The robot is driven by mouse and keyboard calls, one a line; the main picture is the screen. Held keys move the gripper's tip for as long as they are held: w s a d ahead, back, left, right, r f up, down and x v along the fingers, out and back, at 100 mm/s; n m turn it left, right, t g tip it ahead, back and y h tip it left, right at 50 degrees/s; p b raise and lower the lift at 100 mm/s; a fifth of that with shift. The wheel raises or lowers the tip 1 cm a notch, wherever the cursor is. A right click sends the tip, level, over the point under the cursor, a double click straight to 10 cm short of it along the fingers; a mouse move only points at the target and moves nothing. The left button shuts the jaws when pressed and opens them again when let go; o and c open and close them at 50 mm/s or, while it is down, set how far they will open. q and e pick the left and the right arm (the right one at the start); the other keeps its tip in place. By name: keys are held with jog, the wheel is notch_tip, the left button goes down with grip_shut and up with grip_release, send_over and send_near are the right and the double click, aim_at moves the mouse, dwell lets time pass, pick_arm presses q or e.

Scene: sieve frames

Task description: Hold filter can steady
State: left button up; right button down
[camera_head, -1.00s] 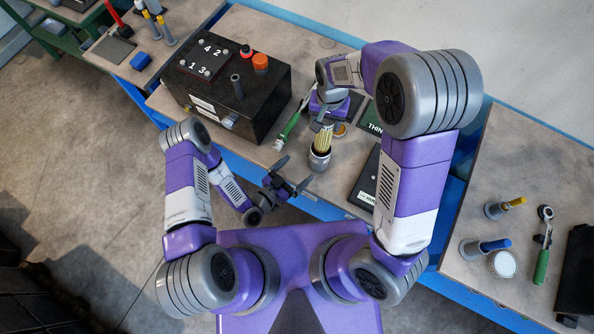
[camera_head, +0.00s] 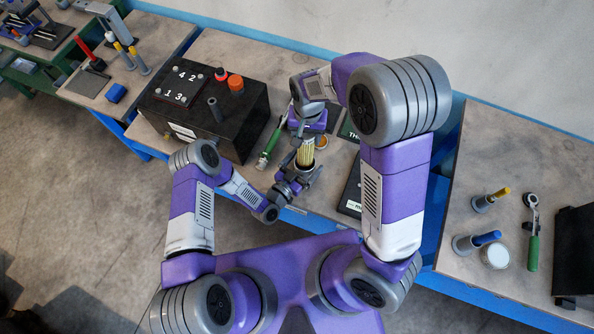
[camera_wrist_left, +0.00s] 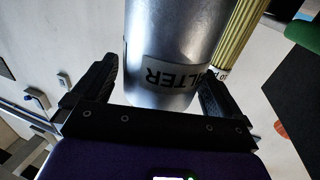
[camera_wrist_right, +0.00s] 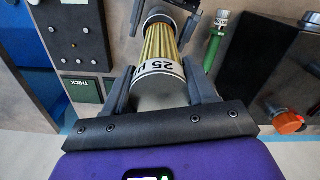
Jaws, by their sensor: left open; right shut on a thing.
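The filter can is a shiny metal cylinder with a white FILTER label; in the left wrist view the can (camera_wrist_left: 175,40) stands between my left gripper's fingers (camera_wrist_left: 160,82), with visible gaps beside them. My left gripper (camera_head: 295,178) is open and largely hides the can in the head view. My right gripper (camera_head: 307,130) is shut on a yellow pleated filter element (camera_head: 306,152), holding its white-labelled end cap in the right wrist view (camera_wrist_right: 155,70). The element's far end reaches towards the can and left gripper. I cannot tell whether it is inside the can.
A dark panel (camera_head: 350,190) lies to the right.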

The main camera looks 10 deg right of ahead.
pick_arm(q)
jog(key=shift+w+d, duration=0.2)
jog(key=shift+d, duration=0.05)
jog(key=shift+c, duration=0.5)
jog(key=c, duration=1)
jog(key=shift+c, duration=0.2)
jog(key=c, duration=0.6)
jog(key=shift+c, duration=0.2)
